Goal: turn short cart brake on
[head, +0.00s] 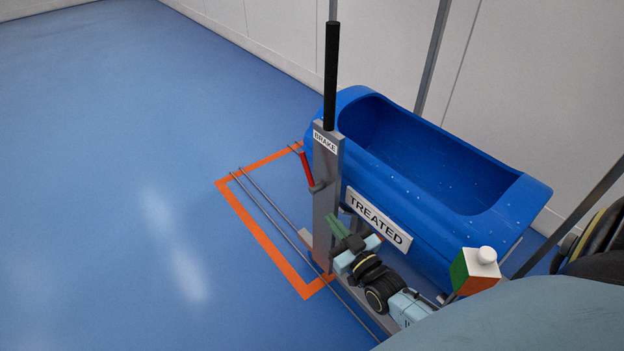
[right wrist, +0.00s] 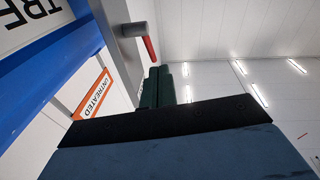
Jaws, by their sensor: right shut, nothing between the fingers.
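The cart holds a blue tub (head: 440,130) with a white TREATED label (head: 379,217). A grey post (head: 327,215) with a BRAKE label (head: 325,141) stands at its near end. The red brake lever (head: 307,169) is pivoted on the post and slants up and left in the head view. My right gripper (head: 338,226) is shut and empty beside the post, below the lever. In the right wrist view its green fingers (right wrist: 160,86) are together, and the red lever (right wrist: 150,48) shows just beyond their tips, apparently apart. My left gripper is not in view.
A black upright handle (head: 331,75) rises above the post. Orange floor lines (head: 262,243) and thin rails (head: 290,235) run by the cart. A green and orange box with a white knob (head: 475,270) is at the right. An UNTREATED sign (right wrist: 93,101) shows behind. The floor at left is clear.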

